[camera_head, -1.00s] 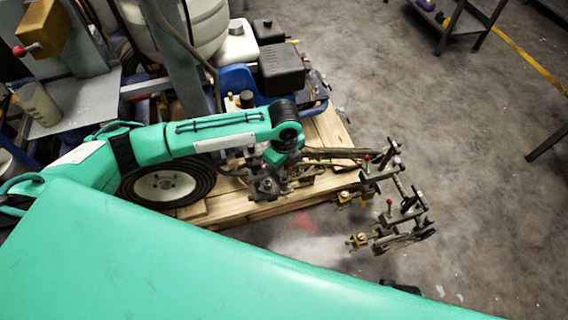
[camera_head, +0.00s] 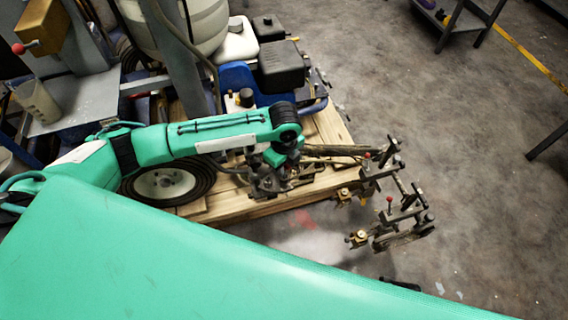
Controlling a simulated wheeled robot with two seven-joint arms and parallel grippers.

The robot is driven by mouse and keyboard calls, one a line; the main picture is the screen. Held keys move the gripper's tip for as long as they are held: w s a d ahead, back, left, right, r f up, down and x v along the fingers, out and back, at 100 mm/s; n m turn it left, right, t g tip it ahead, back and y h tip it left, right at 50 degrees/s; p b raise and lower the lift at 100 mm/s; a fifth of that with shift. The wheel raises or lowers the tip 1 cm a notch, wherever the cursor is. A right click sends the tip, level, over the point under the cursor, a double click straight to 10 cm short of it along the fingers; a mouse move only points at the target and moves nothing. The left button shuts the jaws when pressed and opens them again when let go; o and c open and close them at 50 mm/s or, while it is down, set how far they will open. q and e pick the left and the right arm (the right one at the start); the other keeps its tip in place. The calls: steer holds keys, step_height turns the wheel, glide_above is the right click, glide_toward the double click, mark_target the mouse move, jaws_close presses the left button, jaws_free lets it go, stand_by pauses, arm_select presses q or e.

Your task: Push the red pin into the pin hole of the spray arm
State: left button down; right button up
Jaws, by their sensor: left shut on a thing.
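My left gripper (camera_head: 268,184) hangs below the green wrist at the end of my left arm, over the wooden pallet. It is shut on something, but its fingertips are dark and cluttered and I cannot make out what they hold. The spray arm (camera_head: 385,182) reaches out to the right of the pallet, with brackets, rods and brass nozzle parts. A red-headed pin (camera_head: 389,199) stands on its nearer bracket. A second small red spot (camera_head: 367,156) shows on the farther bracket. The pin hole is too small to tell. My right gripper is not in view.
A grey bench with a beaker (camera_head: 37,102) stands at left. The concrete floor at right is open.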

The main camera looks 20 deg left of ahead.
mark_target(284, 177)
arm_select(q)
steer(key=shift+f, duration=1.6)
stand_by(0.8)
steer(key=shift+p, duration=0.3)
steer(key=shift+p, duration=0.3)
steer(key=shift+p, duration=0.45)
stand_by(0.5)
stand_by(0.6)
steer(key=shift+r+p, duration=0.25)
steer(key=shift+p, duration=0.5)
stand_by(1.0)
steer(key=shift+p, duration=0.45)
